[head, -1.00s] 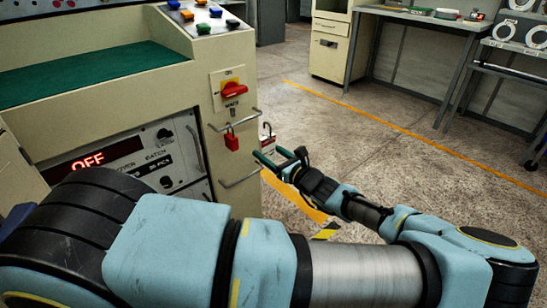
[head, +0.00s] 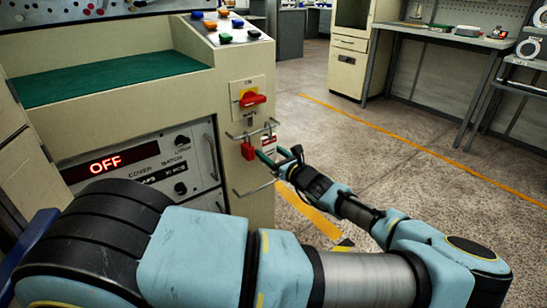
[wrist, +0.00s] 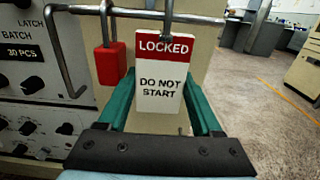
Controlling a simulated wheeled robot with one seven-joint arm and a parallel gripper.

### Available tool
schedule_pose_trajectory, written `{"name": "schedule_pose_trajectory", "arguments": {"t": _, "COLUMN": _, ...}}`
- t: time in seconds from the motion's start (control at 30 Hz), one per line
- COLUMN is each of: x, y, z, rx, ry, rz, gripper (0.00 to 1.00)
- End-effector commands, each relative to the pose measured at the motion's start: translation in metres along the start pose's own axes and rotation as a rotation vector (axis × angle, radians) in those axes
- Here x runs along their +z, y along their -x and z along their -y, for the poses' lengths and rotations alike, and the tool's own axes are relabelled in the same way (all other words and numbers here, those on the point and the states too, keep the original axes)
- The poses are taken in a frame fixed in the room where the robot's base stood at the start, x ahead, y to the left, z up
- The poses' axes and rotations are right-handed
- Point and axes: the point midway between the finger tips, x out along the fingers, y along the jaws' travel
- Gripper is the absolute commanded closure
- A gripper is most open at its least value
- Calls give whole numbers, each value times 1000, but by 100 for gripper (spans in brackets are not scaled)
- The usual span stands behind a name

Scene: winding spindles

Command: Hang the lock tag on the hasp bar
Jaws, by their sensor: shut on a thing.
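The lock tag (wrist: 160,85) is a white plate with a red "LOCKED" band, upright and facing me in the wrist view. My gripper (wrist: 158,88) is shut on it, a green finger at each side. In the head view the tag (head: 268,143) shows just beyond my gripper (head: 270,152). The hasp bar (wrist: 140,13) is a thin metal rail crossing above the tag; it shows on the cabinet front in the head view (head: 240,135). The tag's dark hook (wrist: 168,14) reaches up at the bar; I cannot tell whether it is over or beside it.
A red padlock (wrist: 110,62) hangs from the bar just left of the tag. A red rotary switch (head: 252,99) is above the bar and a lower handle (head: 255,188) below. Open floor (head: 350,150) lies to the right.

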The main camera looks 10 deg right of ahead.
Motion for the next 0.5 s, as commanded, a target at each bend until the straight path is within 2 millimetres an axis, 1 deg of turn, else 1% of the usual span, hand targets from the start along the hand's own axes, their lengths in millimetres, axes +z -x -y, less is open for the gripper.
{"name": "schedule_pose_trajectory", "arguments": {"t": 0.3, "x": -2, "y": -24, "z": -1, "rx": 1, "ry": -2, "rz": 0, "gripper": 83}}
{"name": "schedule_pose_trajectory", "arguments": {"t": 0.5, "x": -12, "y": -24, "z": 0, "rx": -1, "ry": -1, "rz": -1, "gripper": 83}}
